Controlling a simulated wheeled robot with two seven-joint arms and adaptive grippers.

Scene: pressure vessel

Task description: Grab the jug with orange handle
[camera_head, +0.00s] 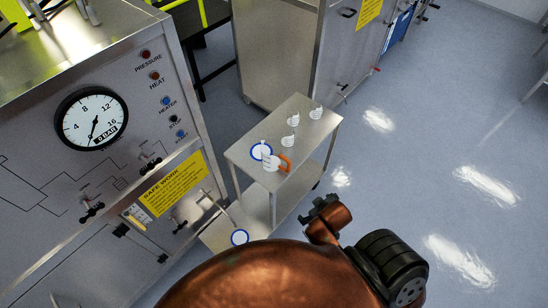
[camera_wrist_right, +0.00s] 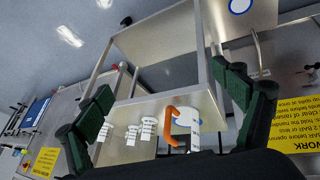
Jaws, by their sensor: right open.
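A white jug with an orange handle (camera_head: 270,162) stands on the top of a metal cart (camera_head: 264,130), near its front end beside a blue ring mark. In the right wrist view the jug (camera_wrist_right: 187,135) appears between my finger pads, some distance beyond them, with its orange handle (camera_wrist_right: 170,128) on the left. My right gripper (camera_head: 319,207) is in front and to the right of the cart, apart from the jug. In the wrist view its green-padded fingers (camera_wrist_right: 163,82) are spread wide and empty. My left gripper is not in view.
Several smaller white vessels stand farther along the cart top, including one (camera_head: 287,141) near the jug. A steel control panel with a gauge (camera_head: 92,118) stands left of the cart. A steel cabinet (camera_head: 278,50) is behind it. Floor to the right is clear.

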